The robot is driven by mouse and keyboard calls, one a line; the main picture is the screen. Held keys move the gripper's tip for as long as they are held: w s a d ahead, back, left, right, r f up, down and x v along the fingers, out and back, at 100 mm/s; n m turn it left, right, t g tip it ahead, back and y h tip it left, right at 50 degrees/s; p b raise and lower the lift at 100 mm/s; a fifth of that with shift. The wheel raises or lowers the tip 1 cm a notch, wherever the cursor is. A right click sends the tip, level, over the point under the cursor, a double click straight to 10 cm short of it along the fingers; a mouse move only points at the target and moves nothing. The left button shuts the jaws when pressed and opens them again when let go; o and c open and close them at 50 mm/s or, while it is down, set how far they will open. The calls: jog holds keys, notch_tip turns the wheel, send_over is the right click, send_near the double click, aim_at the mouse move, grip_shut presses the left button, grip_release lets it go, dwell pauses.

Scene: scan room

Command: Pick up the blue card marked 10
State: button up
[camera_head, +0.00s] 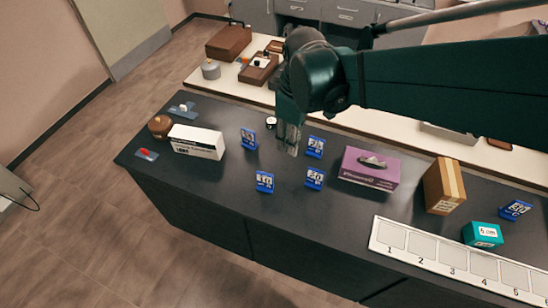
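Several small blue cards stand on the dark counter (225,185). One is at the back left (248,139), one at the back right (315,147), one at the front left (264,182) and one at the front right (314,178). Another blue card (515,210) stands at the far right. Their white numbers are too small to read surely, so I cannot tell which is marked 10. My gripper (288,147) points down among the four left cards, between the two back ones in the picture. No card shows in it, and its fingers are too small to judge.
A white box (197,141) and a brown round object (160,126) stand left. A purple tissue box (369,168), a cardboard box (443,186) and a teal box (483,234) stand right. A white numbered strip (400,241) lies along the front right edge.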

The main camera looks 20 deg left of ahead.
jog(key=s+a+f+n+g+p, duration=0.1)
jog(key=s+a+f+n+p, duration=0.15)
jog(key=a, duration=0.55)
send_over(265, 187)
jog(key=shift+h, duration=0.4)
jog(key=f, duration=0.8)
jog(key=w+f, duration=0.1)
jog(key=f, duration=0.3)
jog(key=shift+a+b, duration=0.15)
jog(key=shift+b, duration=0.15)
jog(key=shift+f, duration=0.45)
jog(key=shift+f, duration=0.15)
jog(key=shift+f, duration=1.1)
jog(key=shift+s+f+b, duration=0.2)
jog(key=shift+f+b, duration=0.4)
jog(key=shift+f, duration=2)
grip_shut()
